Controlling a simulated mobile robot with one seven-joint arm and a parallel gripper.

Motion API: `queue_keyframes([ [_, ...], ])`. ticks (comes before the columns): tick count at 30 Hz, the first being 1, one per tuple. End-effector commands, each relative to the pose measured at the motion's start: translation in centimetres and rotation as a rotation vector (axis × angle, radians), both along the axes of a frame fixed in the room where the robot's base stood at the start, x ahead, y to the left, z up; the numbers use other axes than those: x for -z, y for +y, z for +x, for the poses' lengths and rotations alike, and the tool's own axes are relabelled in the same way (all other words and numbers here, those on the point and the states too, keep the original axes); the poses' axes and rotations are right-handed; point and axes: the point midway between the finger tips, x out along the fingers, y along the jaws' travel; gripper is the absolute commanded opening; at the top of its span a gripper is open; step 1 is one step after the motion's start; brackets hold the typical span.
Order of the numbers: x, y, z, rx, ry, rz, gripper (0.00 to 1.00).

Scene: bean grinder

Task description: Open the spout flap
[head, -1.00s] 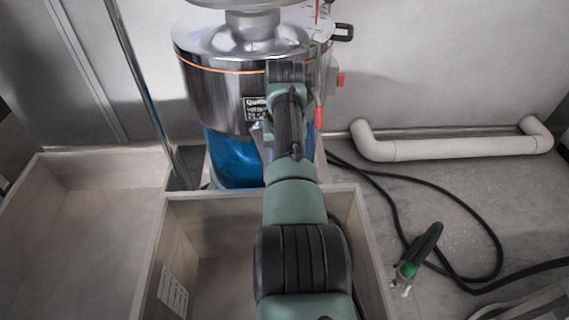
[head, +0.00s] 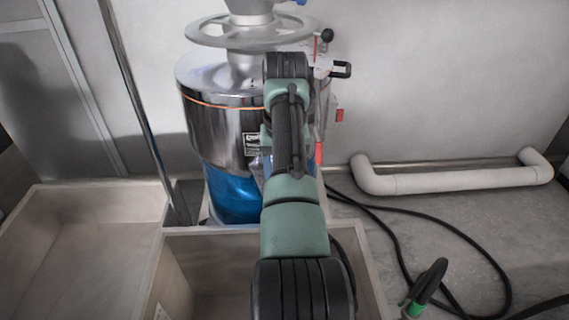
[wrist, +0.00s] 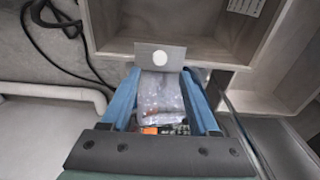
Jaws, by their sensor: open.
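The bean grinder (head: 215,115) stands at the back, with a chrome upper body and a blue lower part (head: 232,195). My arm covers part of its front in the head view, and the spout and my gripper's fingers are hidden there. In the wrist view, my gripper (wrist: 160,76) is open, with its two blue fingers apart on either side of a shiny greyish piece (wrist: 160,98), apparently the spout. A grey plate with a white round spot, apparently the spout flap (wrist: 144,59), lies just beyond the fingertips. I cannot tell whether the fingers touch anything.
Two open wooden crates stand side by side: the left crate (head: 85,185) and the front crate (head: 200,230) beneath my arm. A white pipe (head: 455,181) runs along the wall. A black cable (head: 395,235) and a green-and-black tool (head: 428,285) lie at right. A thin pole (head: 140,105) stands left of the grinder.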

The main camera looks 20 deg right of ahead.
Motion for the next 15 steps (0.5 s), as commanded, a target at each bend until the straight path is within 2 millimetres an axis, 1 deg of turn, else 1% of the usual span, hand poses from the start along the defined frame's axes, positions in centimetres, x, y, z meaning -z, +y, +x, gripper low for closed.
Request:
queue_keyframes([
  [1,-1.0,0.0,0.0,0.0,-0.005,-0.001,0.61],
  [3,-2.4,0.0,-0.1,0.0,-0.004,-0.001,0.61],
  [6,-3.8,0.1,-0.3,0.0,-0.002,0.0,0.61],
  [10,-5.0,0.1,-0.4,0.0,0.0,0.0,0.61],
  [15,-5.3,0.1,-0.5,0.0,0.001,0.0,0.61],
])
